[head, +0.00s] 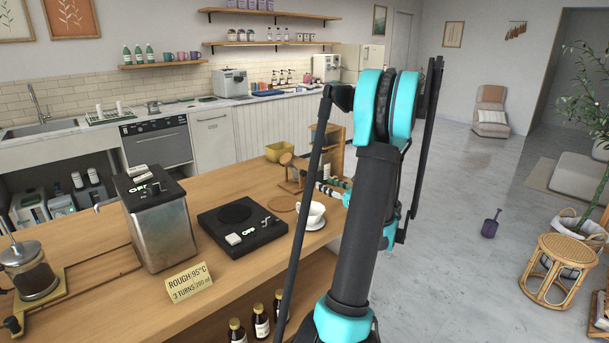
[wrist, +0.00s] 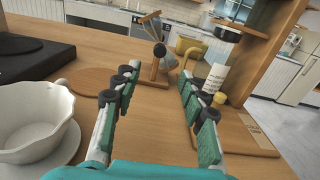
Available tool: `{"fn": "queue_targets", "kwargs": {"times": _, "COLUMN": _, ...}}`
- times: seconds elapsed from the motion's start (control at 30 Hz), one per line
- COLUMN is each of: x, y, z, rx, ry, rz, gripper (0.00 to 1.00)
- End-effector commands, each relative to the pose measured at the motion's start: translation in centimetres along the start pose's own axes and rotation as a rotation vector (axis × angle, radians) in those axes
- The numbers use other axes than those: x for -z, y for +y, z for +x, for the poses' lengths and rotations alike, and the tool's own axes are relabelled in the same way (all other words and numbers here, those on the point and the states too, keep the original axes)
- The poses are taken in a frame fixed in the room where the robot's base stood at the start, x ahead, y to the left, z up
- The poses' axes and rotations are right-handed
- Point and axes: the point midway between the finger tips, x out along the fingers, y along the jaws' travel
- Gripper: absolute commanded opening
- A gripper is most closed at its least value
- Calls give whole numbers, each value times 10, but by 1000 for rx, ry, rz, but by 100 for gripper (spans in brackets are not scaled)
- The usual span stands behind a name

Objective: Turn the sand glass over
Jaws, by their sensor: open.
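I cannot pick out the sand glass with certainty. A small wooden stand with a dark knob and a slanted upper part (wrist: 152,72) stands on the counter beyond my fingers in the wrist view; it also shows left of my arm in the head view (head: 290,161). I cannot tell whether it holds the glass. My gripper (wrist: 158,74) is open, with nothing between its fingers, and points toward this stand from a short way off. In the head view my arm hides part of the gripper and of the counter behind it.
A white cup (wrist: 32,108) on a saucer (wrist: 70,145) is close left of my gripper. A round brown coaster (wrist: 92,79) lies beyond it. A white bottle (wrist: 215,76) stands by the right finger, near a wooden shelf (wrist: 258,50). A black scale (head: 240,226) lies farther left.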

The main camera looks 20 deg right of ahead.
Motion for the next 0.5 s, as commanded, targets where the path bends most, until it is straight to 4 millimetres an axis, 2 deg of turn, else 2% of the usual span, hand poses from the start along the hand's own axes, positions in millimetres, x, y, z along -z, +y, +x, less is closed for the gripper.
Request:
{"fn": "queue_targets", "kwargs": {"times": 0.1, "x": 0, "y": 1, "z": 26, "rx": -4, "ry": 0, "rz": 1, "gripper": 42}}
{"fn": "queue_targets", "kwargs": {"times": 0.5, "x": 0, "y": 1, "z": 101, "rx": -3, "ry": 0, "rz": 1, "gripper": 42}}
